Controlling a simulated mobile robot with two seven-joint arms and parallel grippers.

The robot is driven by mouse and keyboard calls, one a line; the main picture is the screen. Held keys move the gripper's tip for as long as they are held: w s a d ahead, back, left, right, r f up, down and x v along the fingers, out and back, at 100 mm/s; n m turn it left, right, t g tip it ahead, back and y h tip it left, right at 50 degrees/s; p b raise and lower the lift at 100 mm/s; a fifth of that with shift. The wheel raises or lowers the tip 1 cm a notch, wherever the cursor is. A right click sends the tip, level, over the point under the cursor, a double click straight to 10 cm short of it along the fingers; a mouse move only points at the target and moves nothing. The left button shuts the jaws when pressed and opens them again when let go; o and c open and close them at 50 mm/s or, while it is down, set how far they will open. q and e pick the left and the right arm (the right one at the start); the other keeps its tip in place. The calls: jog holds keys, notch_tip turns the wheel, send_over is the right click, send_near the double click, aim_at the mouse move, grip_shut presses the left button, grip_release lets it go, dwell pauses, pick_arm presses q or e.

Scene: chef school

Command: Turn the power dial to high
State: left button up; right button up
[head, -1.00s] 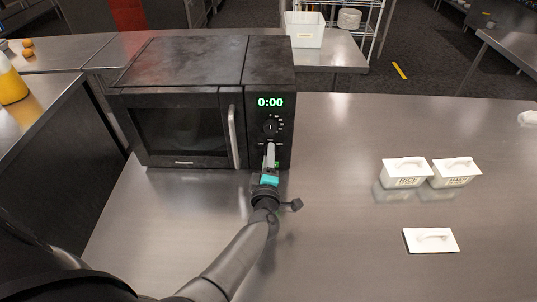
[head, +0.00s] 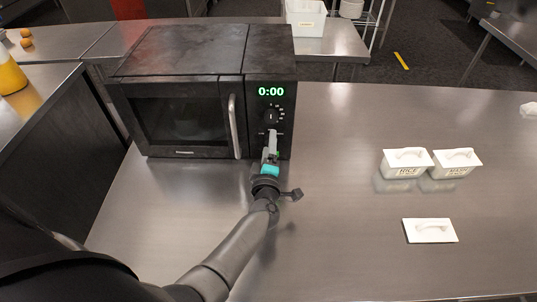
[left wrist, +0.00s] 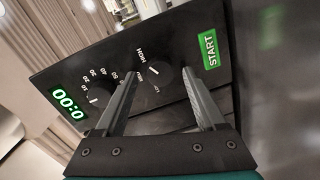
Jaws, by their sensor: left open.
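The black microwave (head: 188,115) stands at the back left of the steel counter, its display reading 0:00. My left gripper (head: 271,140) is in front of its control panel and hides the power dial in the head view. In the left wrist view, the round black power dial (left wrist: 160,82), with HIGH and LOW marks, appears between the two open fingers of my left gripper (left wrist: 162,72). Whether the fingers touch the dial I cannot tell. A white line on the dial is visible, but its exact setting is unclear. My right gripper is out of view.
The timer dial (left wrist: 97,96) sits beside the power dial, and the green START button (left wrist: 209,49) is on its other side. Two white lidded containers (head: 407,162) and a loose white lid (head: 430,231) are on the right. The counter between is clear.

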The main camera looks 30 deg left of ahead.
pick_arm(q)
jog(key=f+v, duration=0.1)
jog(key=v, duration=1.4)
jog(key=shift+r, duration=0.5)
jog(key=shift+s, duration=0.15)
